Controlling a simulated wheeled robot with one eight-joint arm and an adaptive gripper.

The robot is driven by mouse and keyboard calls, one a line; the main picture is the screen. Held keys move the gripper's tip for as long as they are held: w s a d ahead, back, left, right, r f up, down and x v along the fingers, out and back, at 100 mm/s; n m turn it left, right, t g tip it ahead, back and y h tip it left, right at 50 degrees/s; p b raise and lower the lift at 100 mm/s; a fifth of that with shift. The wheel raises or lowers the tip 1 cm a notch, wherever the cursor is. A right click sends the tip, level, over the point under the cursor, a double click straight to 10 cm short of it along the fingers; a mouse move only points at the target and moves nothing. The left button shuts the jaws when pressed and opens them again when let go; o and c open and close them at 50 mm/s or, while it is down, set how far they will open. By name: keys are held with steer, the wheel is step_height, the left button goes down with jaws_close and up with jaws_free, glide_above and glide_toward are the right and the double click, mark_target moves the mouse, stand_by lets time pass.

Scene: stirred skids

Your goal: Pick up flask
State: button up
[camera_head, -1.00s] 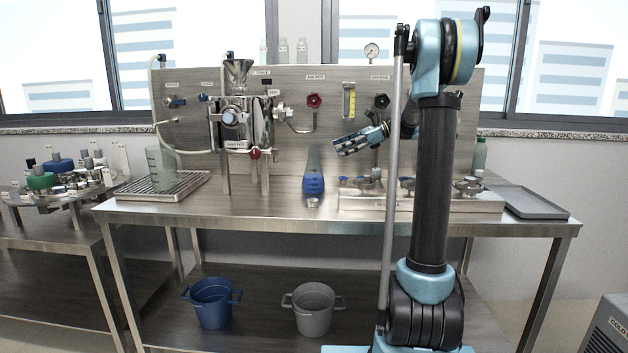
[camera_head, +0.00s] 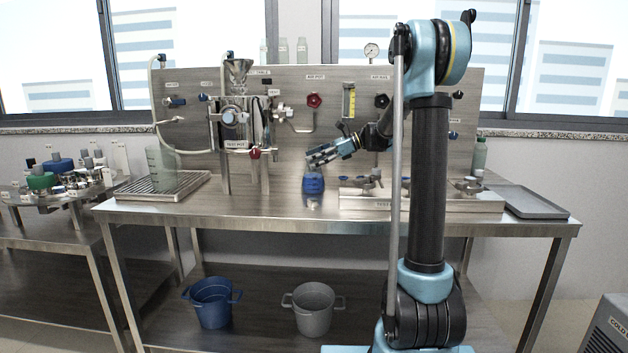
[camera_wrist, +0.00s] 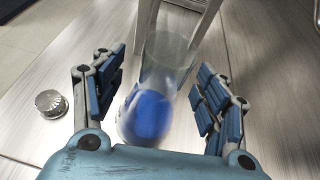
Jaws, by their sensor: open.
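The flask, a clear glass vessel with blue in its lower part, stands on the steel bench. In the head view its blue part (camera_head: 313,184) shows below my gripper (camera_head: 312,158), which covers its upper part. In the wrist view the flask (camera_wrist: 150,108) lies between the two fingers of my gripper (camera_wrist: 160,72). The blue-padded fingers are open, with a gap visible on each side. I cannot tell how deep the flask sits between them.
A rack with small metal cups (camera_head: 470,187) stands right of the flask. A steel pot rig (camera_head: 230,118) and a beaker on a drain grate (camera_head: 160,188) are to the left. A flat tray (camera_head: 537,203) lies far right. A round metal cap (camera_wrist: 51,103) lies beside the left finger.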

steer(key=shift+a, duration=0.1)
jaws_close()
stand_by(0.3)
